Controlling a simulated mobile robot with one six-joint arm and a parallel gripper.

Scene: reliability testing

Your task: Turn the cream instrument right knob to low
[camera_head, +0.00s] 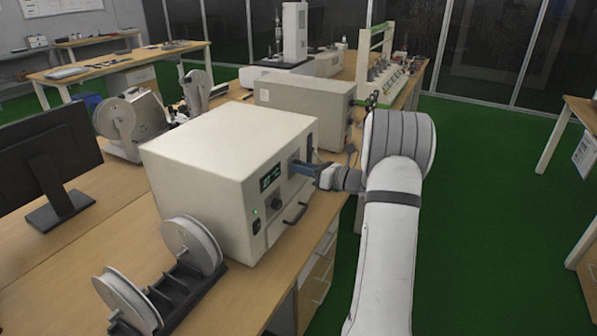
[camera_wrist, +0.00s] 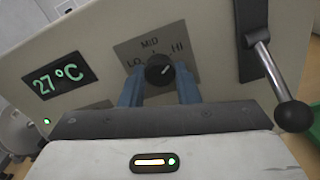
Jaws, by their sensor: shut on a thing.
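The cream instrument (camera_head: 215,150) stands on the wooden bench, its front panel facing right. In the wrist view its black right knob (camera_wrist: 159,69) sits on a grey plate marked LO, MID and HI. A pale mark on the knob seems to point up and right, toward the HI side. My gripper (camera_head: 304,169) reaches the panel from the right. In the wrist view the two blue fingers of my gripper (camera_wrist: 160,86) are on either side of the knob and shut on it. In the head view the fingers hide this knob.
A display (camera_wrist: 59,80) reading 27 °C is left of the knob. A lever handle with a dark ball (camera_wrist: 293,116) stands close on the right. Another dark knob (camera_head: 275,203) and a bar handle (camera_head: 295,213) are lower on the front. A spool rack (camera_head: 175,295) stands nearby.

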